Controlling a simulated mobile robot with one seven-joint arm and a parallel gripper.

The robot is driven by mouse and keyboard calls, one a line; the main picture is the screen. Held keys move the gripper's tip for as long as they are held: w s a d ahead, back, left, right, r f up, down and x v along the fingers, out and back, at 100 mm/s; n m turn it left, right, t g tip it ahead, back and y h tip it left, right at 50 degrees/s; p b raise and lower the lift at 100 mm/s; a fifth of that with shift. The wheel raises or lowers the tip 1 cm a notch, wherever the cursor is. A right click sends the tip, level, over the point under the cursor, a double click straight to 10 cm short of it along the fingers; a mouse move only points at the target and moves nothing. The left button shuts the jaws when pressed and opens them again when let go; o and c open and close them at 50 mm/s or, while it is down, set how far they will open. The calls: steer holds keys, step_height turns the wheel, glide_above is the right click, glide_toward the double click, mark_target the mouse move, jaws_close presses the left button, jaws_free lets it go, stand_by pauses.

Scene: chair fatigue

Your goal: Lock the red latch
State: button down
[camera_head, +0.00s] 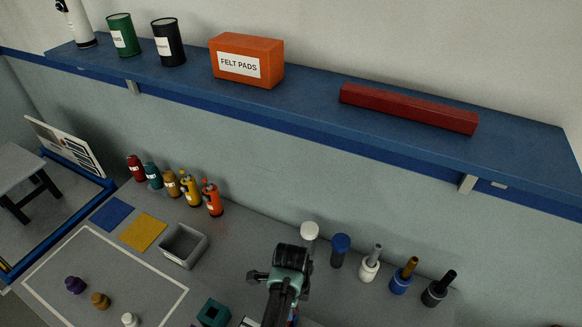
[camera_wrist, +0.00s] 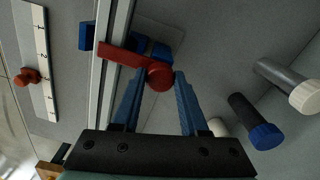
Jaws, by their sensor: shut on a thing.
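The red latch (camera_wrist: 125,57) shows in the wrist view as a flat red bar with a round red knob at its right end. It lies across a pale metal rail, beside blue blocks. My gripper (camera_wrist: 158,84) has its two blue fingers on either side of the knob, shut on it. In the head view my arm reaches over the bench at the bottom centre; the latch and the fingertips are hidden there.
A white-headed grey peg (camera_wrist: 290,85) and a blue-capped dark peg (camera_wrist: 254,122) stand right of my fingers. A ruler-like strip (camera_wrist: 38,60) with a red knob (camera_wrist: 26,77) lies left. A grey bin (camera_head: 183,246) and several bottles stand on the bench, below the blue shelf (camera_head: 310,95).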

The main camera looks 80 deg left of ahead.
steer(key=shift+w, duration=0.15)
steer(key=shift+c, duration=2.2)
jaws_free()
steer(key=shift+r, duration=0.1)
step_height(320, 180, up, 13)
steer(key=b, duration=0.1)
